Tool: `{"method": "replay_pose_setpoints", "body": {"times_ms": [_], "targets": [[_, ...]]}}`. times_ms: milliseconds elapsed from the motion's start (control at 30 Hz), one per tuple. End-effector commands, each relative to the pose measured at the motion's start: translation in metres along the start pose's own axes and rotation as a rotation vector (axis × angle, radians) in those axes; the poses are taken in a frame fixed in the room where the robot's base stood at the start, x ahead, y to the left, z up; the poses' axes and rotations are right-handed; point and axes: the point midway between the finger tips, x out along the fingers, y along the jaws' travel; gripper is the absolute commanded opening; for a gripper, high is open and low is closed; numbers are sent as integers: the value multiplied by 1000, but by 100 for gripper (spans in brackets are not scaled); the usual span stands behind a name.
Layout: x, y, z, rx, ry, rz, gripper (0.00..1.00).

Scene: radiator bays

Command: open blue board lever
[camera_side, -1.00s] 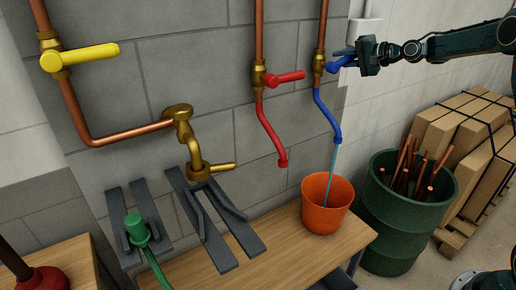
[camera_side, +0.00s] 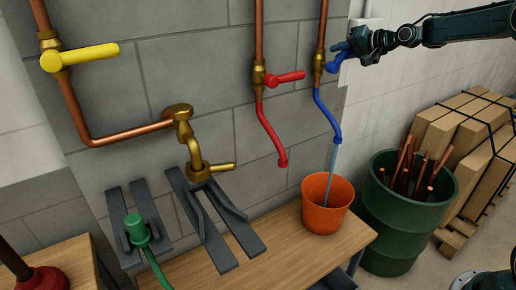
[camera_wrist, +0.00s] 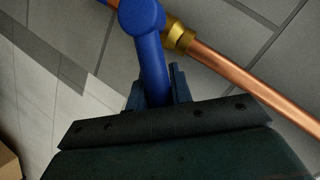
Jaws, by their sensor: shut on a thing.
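The blue lever (camera_side: 333,66) sits on a brass valve (camera_side: 319,62) on the right copper pipe and points right and slightly up. It also shows in the wrist view (camera_wrist: 152,62), running down from its round hub beside the brass fitting. My gripper (camera_side: 350,48) is shut on the lever's outer end, and its fingers partly hide that end. A blue spout (camera_side: 325,115) hangs below the valve. A thin stream of water (camera_side: 330,170) falls from it into an orange bucket (camera_side: 327,203) on the wooden bench.
A red lever (camera_side: 287,77) with a red spout is just left of the blue one. A yellow lever (camera_side: 80,57) and brass tap (camera_side: 190,145) are farther left. A green barrel (camera_side: 408,215) of copper pipes and strapped boxes (camera_side: 470,140) stand at right.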

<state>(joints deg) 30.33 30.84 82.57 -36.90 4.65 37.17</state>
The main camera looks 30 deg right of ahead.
Motion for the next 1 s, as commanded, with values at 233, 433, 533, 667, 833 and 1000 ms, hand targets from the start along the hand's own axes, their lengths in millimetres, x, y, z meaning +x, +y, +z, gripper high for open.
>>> {"method": "replay_pose_setpoints", "body": {"times_ms": [233, 433, 533, 667, 833, 1000], "targets": [[-1, 0, -2, 1, 4, -1, 43], [0, 0, -1, 2, 2, -1, 43], [-1, 0, -1, 2, 1, -1, 43], [-4, 0, -1, 2, 2, -1, 43], [-16, 0, -1, 2, 2, -1, 43], [-37, 0, -2, 3, 4, 0, 43]]}}
